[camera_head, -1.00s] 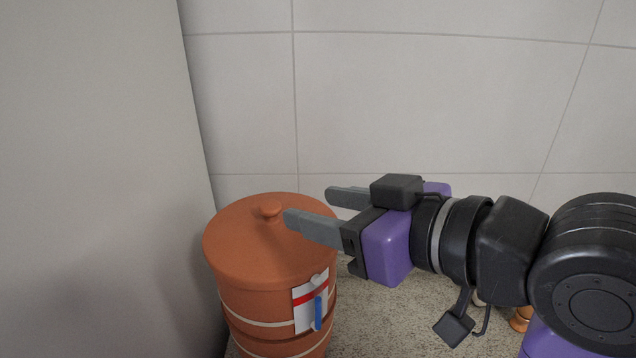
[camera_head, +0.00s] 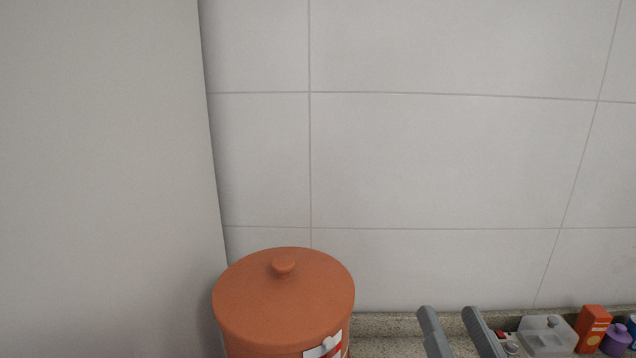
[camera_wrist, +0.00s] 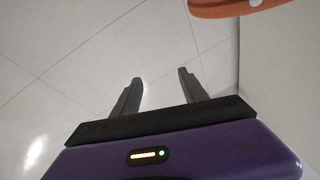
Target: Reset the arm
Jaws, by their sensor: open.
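My gripper (camera_head: 452,318) shows at the bottom edge of the head view, with only its two grey fingers in sight. The fingers point up and are apart, with nothing between them. In the wrist view my gripper (camera_wrist: 158,84) is open and empty in front of pale tiles. The rest of my arm is out of the head view.
A lidded terracotta pot (camera_head: 284,300) stands left of my gripper, apart from it, by a grey panel (camera_head: 105,180). A clear container (camera_head: 546,336), an orange box (camera_head: 592,326) and a purple jar (camera_head: 616,340) stand at the lower right. A tiled wall (camera_head: 430,160) lies behind.

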